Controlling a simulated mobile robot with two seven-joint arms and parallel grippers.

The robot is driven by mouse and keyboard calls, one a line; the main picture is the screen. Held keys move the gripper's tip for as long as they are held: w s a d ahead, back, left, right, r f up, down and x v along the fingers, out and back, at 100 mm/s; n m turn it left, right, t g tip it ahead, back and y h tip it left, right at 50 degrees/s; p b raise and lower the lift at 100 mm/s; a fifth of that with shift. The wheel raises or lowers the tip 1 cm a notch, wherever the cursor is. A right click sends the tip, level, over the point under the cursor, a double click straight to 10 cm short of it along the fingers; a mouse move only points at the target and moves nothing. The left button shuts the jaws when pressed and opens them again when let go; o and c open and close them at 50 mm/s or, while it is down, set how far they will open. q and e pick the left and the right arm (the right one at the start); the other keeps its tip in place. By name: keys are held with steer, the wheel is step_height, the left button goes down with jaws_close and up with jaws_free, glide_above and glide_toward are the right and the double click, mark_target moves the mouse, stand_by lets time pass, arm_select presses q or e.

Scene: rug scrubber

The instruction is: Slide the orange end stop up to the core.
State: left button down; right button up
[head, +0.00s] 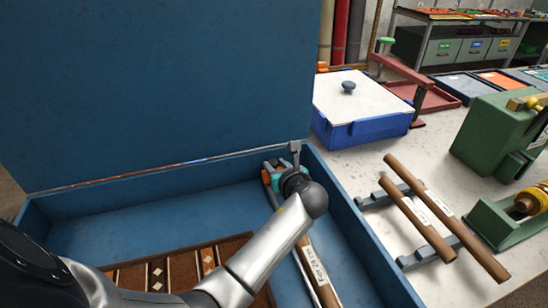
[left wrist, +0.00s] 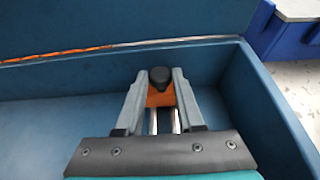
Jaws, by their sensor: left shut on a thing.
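The orange end stop (left wrist: 160,97), with a black knob on top, is between the fingers of my left gripper (left wrist: 161,80) in the left wrist view. The gripper is shut on it. Two metal rails (left wrist: 155,122) run from it toward the camera. In the head view my left gripper (head: 274,170) is at the far right corner inside the blue chest, and a bit of the orange stop (head: 266,177) shows beside it. A brown labelled tube (head: 318,268), apparently the core, lies nearer in the chest, partly behind my arm. The gap between stop and core is hidden.
The blue chest's walls (head: 352,225) and raised lid (head: 160,85) enclose the gripper. A patterned rug (head: 207,259) lies on the chest floor. On the table are brown tubes on grey rests (head: 408,260), a green machine (head: 490,135) and a blue box (head: 365,127).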

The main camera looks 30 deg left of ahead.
arm_select(q)
steer(key=s+d+p, duration=0.6)
steer(key=d+p, duration=0.1)
steer(key=shift+s+d, duration=0.2)
steer(key=c, duration=0.5)
jaws_free()
steer(key=shift+c, duration=0.2)
